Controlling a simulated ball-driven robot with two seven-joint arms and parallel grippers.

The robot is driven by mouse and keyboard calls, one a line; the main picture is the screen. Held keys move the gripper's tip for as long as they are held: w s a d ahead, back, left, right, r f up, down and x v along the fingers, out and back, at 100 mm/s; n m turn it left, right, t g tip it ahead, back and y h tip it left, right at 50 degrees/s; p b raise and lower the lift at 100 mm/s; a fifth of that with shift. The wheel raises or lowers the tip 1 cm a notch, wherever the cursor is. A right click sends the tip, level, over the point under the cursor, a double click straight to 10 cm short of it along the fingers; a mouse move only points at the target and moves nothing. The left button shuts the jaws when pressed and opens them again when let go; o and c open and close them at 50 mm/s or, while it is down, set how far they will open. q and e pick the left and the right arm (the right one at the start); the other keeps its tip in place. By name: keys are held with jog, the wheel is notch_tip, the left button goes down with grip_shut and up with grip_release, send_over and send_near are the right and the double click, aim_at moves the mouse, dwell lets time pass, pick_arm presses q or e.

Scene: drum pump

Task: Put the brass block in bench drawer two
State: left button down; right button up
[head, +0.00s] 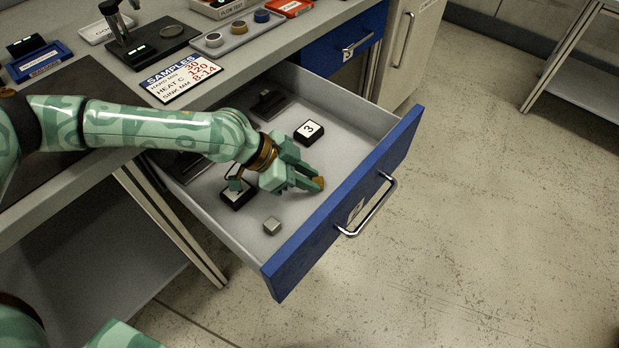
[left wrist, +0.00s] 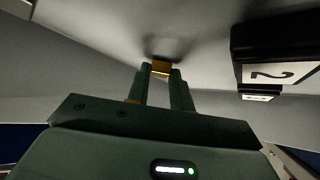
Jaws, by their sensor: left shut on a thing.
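The small brass block (head: 319,183) is between the fingertips of my left gripper (head: 312,184), which is shut on it. The left wrist view shows the block (left wrist: 161,68) at the tips of the gripper (left wrist: 160,74), close to the pale drawer floor with a shadow beside it. I cannot tell whether it touches the floor. The pulled-out drawer (head: 411,139) has a blue front and a metal handle; its label is too small to read. The gripper is inside the drawer, near the inner side of its front. My right gripper is not in view.
In the drawer are a grey metal block (head: 272,226), a black block marked 3 (head: 309,131), another black block (head: 236,199) and a dark item (head: 268,104) at the back. The left wrist view shows a black block marked 2 (left wrist: 275,62). A closed blue drawer (head: 325,50) is beyond.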

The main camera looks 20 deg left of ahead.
pick_arm(q)
jog(key=c, duration=1.6)
grip_release()
jog(key=shift+f, duration=0.2)
jog(key=o, duration=0.4)
jog(key=shift+c, duration=0.2)
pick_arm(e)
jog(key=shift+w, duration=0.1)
pick_arm(q)
jog(key=shift+a+r, duration=0.1)
jog(key=shift+r, duration=0.2)
jog(key=p+v, duration=0.4)
jog(key=v, duration=0.7)
jog(key=shift+s+a+r, duration=0.2)
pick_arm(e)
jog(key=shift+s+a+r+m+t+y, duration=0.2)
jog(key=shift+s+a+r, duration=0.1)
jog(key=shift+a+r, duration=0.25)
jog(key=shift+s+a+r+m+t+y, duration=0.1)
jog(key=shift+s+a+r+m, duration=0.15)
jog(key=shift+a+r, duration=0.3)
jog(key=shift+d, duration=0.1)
